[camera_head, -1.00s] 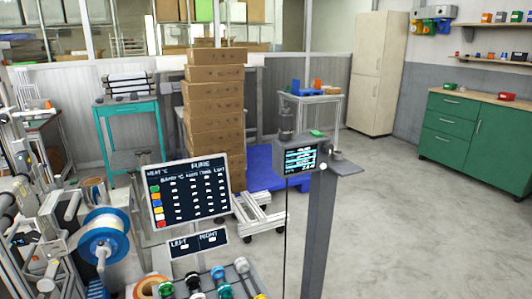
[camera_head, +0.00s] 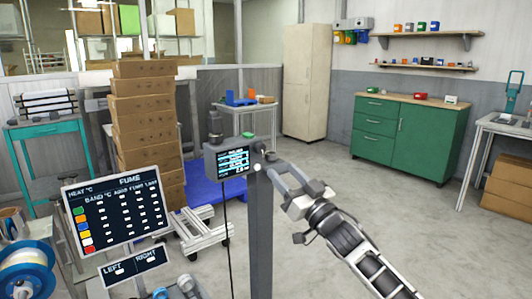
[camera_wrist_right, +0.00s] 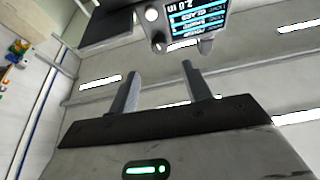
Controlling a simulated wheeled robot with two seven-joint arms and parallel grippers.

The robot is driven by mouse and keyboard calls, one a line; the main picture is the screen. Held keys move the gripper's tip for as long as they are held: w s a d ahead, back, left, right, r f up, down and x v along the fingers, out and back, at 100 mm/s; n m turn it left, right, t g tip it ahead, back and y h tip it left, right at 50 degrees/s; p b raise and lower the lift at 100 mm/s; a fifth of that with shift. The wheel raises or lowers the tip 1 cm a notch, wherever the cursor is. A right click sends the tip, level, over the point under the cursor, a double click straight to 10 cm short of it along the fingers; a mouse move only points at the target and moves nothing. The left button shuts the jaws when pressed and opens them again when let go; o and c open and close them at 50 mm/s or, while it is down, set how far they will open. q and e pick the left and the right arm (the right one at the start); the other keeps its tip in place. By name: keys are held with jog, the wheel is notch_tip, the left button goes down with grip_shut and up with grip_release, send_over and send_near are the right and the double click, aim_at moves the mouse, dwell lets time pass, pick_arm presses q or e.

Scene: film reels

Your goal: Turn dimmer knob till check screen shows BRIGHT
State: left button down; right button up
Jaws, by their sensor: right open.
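A grey box with a small lit screen (camera_head: 233,161) stands on a post (camera_head: 261,235). The screen shows several blue-white lines; no word BRIGHT can be read. A small white round part (camera_head: 257,167) is at the box's front right corner; it also shows in the right wrist view (camera_wrist_right: 152,14). I cannot tell whether it is the dimmer knob. My right gripper (camera_head: 283,168) is just right of the box. In the right wrist view its two fingers (camera_wrist_right: 172,92) are apart with nothing between them, and the box is beyond the tips. My left gripper is not in view.
A dark FUME board (camera_head: 118,208) with a LEFT and RIGHT plate (camera_head: 134,264) stands at the lower left. Stacked cartons (camera_head: 145,130) and a wheeled frame (camera_head: 200,233) are behind the post. A green cabinet (camera_head: 405,135) is at the back right. The floor between is clear.

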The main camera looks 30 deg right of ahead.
aim_at(262, 150)
jog(key=x, duration=0.8)
jog(key=shift+w+r+p, duration=0.1)
jog(key=shift+w+p, duration=0.3)
jog(key=c, duration=1)
